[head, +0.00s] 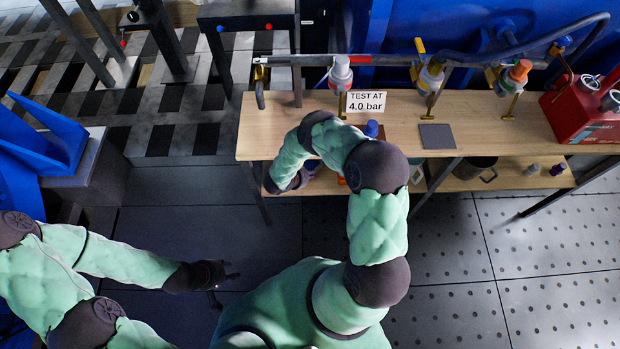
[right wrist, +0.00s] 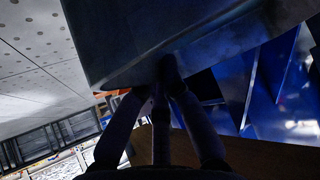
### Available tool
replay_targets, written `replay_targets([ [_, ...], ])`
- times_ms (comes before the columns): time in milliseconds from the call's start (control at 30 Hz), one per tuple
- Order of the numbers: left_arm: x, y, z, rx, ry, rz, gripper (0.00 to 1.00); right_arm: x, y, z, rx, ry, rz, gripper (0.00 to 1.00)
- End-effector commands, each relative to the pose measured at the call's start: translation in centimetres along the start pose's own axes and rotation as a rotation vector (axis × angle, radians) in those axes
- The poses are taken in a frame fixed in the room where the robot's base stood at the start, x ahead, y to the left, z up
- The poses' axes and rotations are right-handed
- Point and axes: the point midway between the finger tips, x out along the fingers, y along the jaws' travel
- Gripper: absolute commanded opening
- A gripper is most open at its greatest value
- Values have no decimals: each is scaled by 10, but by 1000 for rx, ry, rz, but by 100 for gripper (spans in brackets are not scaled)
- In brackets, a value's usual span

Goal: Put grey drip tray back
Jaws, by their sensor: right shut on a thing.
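In the right wrist view my right gripper (right wrist: 165,72) is shut on the edge of a large dark grey thing (right wrist: 190,35) with a flat face and a rounded corner. It looks like the grey drip tray, but only part of it shows and the view is dark. In the head view my right arm bends down at the left part of the wooden bench (head: 405,110), and I cannot make out the tray there. My left gripper (head: 225,285) is empty, its fingers apart, above the dark floor to the left of the bench.
A flat dark grey square (head: 437,136) lies on the bench below the taps. A red container (head: 585,112) stands at the right end, and a sign (head: 367,102) reads "TEST AT 4.0 bar". The lower shelf (head: 510,176) holds a pot (head: 476,172) and small bottles.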

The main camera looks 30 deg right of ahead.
Motion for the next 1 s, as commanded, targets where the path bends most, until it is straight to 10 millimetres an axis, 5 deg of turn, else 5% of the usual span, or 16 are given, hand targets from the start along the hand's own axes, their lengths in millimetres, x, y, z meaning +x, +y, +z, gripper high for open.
replay_targets([
  [233,24,-9,-1,0,0,0,40,26,-1,23,2,2,0,0],
  [667,23,-8,-1,0,0,0,40,28,-1,26,2,1,0,0],
  [700,23,-8,-1,0,0,0,40,28,-1,26,1,0,0,18],
  [767,23,-8,-1,0,0,0,40,28,-1,26,1,0,0,31],
  [1000,23,-8,-1,0,0,0,40,28,-1,26,1,0,0,31],
])
